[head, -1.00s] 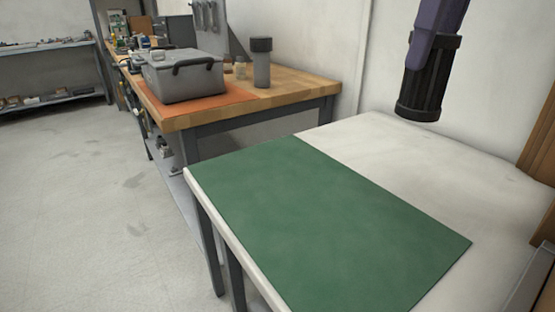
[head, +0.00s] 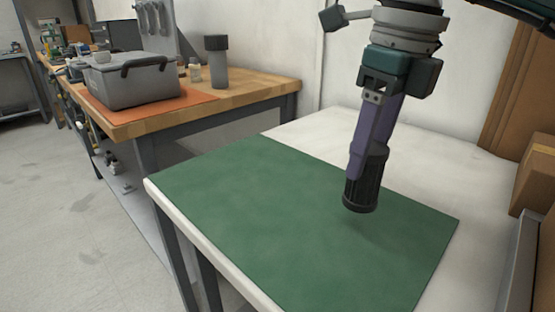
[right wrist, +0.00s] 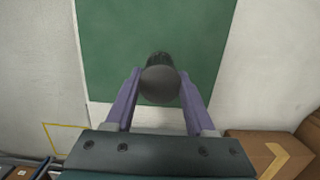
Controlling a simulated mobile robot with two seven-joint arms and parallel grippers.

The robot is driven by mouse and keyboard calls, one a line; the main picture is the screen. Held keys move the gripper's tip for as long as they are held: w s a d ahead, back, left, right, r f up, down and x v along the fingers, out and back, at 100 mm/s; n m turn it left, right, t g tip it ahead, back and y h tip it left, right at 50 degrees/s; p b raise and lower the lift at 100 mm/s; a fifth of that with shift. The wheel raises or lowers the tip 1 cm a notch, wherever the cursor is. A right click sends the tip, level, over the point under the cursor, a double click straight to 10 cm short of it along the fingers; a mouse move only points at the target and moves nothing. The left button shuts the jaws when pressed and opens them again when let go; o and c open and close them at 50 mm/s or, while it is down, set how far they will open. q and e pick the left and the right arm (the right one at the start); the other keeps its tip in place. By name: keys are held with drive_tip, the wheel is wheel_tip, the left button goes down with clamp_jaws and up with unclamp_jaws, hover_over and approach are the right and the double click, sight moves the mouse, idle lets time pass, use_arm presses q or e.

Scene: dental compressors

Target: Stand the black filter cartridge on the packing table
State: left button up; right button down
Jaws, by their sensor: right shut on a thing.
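The black filter cartridge (head: 364,186) is upright with a slight tilt, held above the green mat (head: 240,205) on the white packing table (head: 455,165). A faint shadow lies under it, and its base looks a little clear of the mat. My right gripper (head: 369,155) is shut on the cartridge from above. In the right wrist view the cartridge's dark round top (right wrist: 160,84) sits between the two purple fingers of my right gripper (right wrist: 159,92), with the green mat (right wrist: 115,40) beyond. My left gripper is not in view.
A wooden workbench (head: 200,116) stands at the left with a grey case (head: 140,82) on an orange mat and a grey cylinder (head: 217,65). Cardboard boxes (head: 537,180) are at the right edge. Most of the green mat is bare.

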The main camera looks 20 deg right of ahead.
sight(364, 177)
drive_tip(key=shift+f+b, duration=0.3)
drive_tip(key=shift+f, duration=1.95)
drive_tip(key=shift+f, duration=0.1)
drive_tip(key=shift+c, duration=1.2)
unclamp_jaws()
drive_tip(key=shift+r, duration=0.35)
drive_tip(key=r, duration=0.3)
drive_tip(key=r+p, duration=0.1)
drive_tip(key=r, duration=0.3)
drive_tip(key=s+r, duration=0.1)
drive_tip(key=r, duration=0.3)
drive_tip(key=shift+s+d+r+p, duration=0.1)
drive_tip(key=shift+d+r+p, duration=0.15)
drive_tip(key=shift+p, duration=0.05)
